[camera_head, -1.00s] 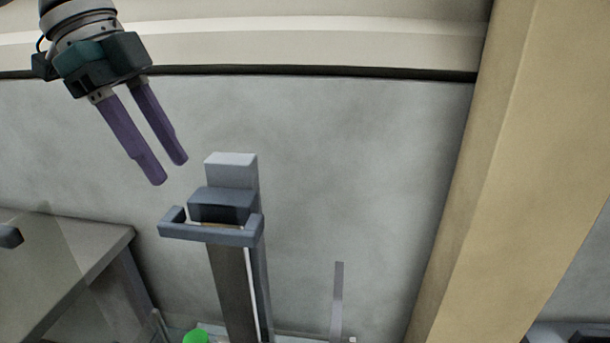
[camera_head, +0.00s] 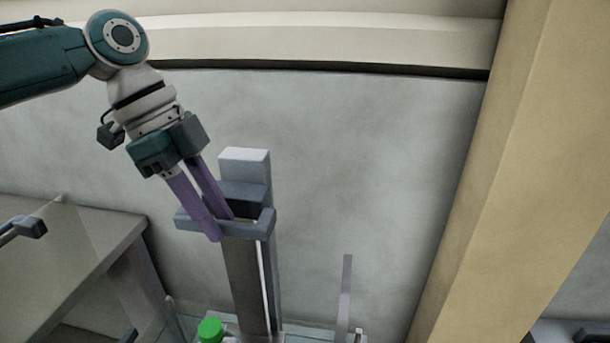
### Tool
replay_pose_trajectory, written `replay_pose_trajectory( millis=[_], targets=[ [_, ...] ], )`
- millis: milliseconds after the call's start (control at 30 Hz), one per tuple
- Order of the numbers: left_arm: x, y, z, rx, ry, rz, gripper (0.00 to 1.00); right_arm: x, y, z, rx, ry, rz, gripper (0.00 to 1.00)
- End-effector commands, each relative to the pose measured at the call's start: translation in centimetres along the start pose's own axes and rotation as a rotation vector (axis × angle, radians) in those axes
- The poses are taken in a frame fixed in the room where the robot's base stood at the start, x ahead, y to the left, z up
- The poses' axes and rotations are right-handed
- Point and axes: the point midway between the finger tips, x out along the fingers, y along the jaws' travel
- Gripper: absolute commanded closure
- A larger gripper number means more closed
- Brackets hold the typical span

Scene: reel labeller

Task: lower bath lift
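The bath lift is a tall dark grey post (camera_head: 245,285) with a pale block (camera_head: 244,162) on top and a blue-grey U-shaped handle (camera_head: 252,229) near its upper end. My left gripper (camera_head: 225,231) reaches down to the handle from the upper left. Its two purple fingers are apart: the nearer one crosses in front of the handle's front bar, the other ends just behind the bar. Contact with the bar cannot be told. The bath at the post's foot is mostly cut off by the lower edge. My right gripper is not in view.
A green round cap (camera_head: 210,330) sits left of the post's foot. A thin grey upright (camera_head: 345,295) stands to its right. A grey bench (camera_head: 85,240) is at the left, and a wide tan pillar (camera_head: 490,180) at the right. A grey wall (camera_head: 370,170) stands behind.

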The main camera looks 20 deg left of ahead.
Motion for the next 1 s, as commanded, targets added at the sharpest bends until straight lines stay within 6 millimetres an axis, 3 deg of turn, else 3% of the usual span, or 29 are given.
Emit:
replay_pose_trajectory(
  millis=[267, 1000],
  targets=[
    [-0.05, -0.01, 0.0, 0.0, 0.0, 0.0, 1.0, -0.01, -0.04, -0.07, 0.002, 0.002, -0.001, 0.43],
    [-0.07, 0.0, -0.03, 0.0, 0.001, 0.0, 1.0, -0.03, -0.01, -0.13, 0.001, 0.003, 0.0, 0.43]
  ],
)
